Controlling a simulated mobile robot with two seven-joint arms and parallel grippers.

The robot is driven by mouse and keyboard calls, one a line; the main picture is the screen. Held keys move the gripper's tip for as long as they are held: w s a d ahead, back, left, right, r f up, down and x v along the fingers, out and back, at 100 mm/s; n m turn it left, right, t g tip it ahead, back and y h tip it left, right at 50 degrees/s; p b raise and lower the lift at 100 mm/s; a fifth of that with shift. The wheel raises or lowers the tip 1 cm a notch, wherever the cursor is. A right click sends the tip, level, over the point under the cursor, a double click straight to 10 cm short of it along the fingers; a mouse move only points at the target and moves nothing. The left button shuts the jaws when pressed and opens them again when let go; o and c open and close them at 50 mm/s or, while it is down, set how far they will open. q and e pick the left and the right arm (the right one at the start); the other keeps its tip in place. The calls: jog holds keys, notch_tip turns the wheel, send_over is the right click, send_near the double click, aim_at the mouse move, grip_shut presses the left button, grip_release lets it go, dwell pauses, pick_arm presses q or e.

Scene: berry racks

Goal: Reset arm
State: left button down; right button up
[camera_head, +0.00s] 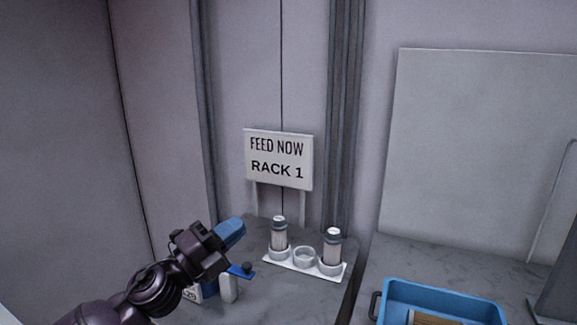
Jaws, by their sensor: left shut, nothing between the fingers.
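My left gripper (233,232) comes in from the lower left on my dark arm. Its blue fingertips are together with nothing between them. It is held above the grey counter, to the left of a white holder. My right gripper is not in the view.
The white holder (304,269) carries two grey-capped bottles (279,238) (331,251) with an empty ring between them. A sign (278,159) reading "FEED NOW RACK 1" stands behind. A small blue-and-white item (229,288) is partly hidden below my gripper. A blue crate (447,297) sits lower right.

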pick_arm(q)
jog(key=s+a+f+n+t+y, duration=0.1)
jog(key=s+a+f+n+y, duration=0.1)
jog(key=a+f+n+y, duration=0.35)
jog(key=s+a+f+n+y, duration=0.2)
jog(key=f+n+y, duration=0.1)
jog(key=f+n, duration=0.6)
jog(key=s+a+f+n+t+y, duration=0.1)
jog(key=s+a+f+n+y, duration=0.1)
jog(key=a+f+n+y, duration=0.4)
jog(key=s+a+f+n+g+y, duration=0.1)
jog(key=s+a+f+n+g, duration=0.1)
jog(key=s+f, duration=0.7)
jog(key=s+a+f+n+g+y, duration=0.1)
jog(key=s+f+n+g, duration=0.1)
jog(key=s+f+n, duration=0.3)
jog(key=shift+s+a+f+g, duration=0.4)
jog(key=shift+s+f, duration=1.9)
jog(key=shift+s, duration=1.25)
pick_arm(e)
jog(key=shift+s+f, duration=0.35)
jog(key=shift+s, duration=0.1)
pick_arm(q)
jog(key=shift+n+y, duration=0.25)
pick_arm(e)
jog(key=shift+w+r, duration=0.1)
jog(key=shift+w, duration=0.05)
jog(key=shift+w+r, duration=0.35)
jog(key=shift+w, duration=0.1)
